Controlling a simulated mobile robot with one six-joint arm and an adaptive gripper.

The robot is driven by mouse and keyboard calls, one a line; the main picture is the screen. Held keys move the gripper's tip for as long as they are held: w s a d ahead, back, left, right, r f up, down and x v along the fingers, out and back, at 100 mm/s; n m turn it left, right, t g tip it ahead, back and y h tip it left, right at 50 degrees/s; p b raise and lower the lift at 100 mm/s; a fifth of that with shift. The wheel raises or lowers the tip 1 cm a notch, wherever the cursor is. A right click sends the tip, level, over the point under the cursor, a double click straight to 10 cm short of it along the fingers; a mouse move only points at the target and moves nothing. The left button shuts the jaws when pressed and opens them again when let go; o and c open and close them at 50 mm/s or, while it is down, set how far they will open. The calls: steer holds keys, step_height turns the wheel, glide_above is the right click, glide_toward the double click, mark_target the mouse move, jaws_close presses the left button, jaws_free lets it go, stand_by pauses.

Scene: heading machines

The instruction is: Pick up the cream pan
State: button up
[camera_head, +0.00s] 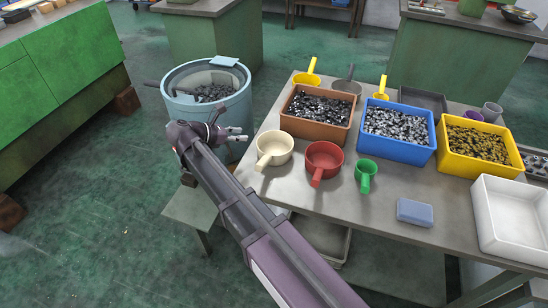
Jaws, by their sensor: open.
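The cream pan (275,147) sits on the near left part of the grey table, upright, its handle pointing toward the lower left. My gripper (243,134) is at the end of my arm, left of the cream pan and near the table's left edge. Its fingers are open and empty, and point to the right toward the pan. In this view the gripper appears apart from the pan. I cannot tell its exact height above the table.
A red pan (323,157) and a green scoop (366,174) sit right of the cream pan. Brown (316,131), blue (398,151) and yellow (478,164) bins of metal parts stand behind. A blue barrel (215,117) stands left of the table (370,212). A blue block (414,212) lies in front.

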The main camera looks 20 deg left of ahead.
steer(key=a, duration=0.1)
steer(key=s+a+n, duration=0.1)
steer(key=a, duration=0.1)
steer(key=shift+r+t, duration=0.1)
steer(key=shift+t, duration=0.3)
steer(key=shift+d, duration=0.15)
steer(key=b+x, duration=0.3)
steer(key=x, duration=0.4)
steer(key=shift+f, duration=0.25)
steer(key=shift+w+d+f+b, duration=0.15)
steer(key=shift+w+d+b, duration=0.2)
steer(key=shift+w+d, duration=0.1)
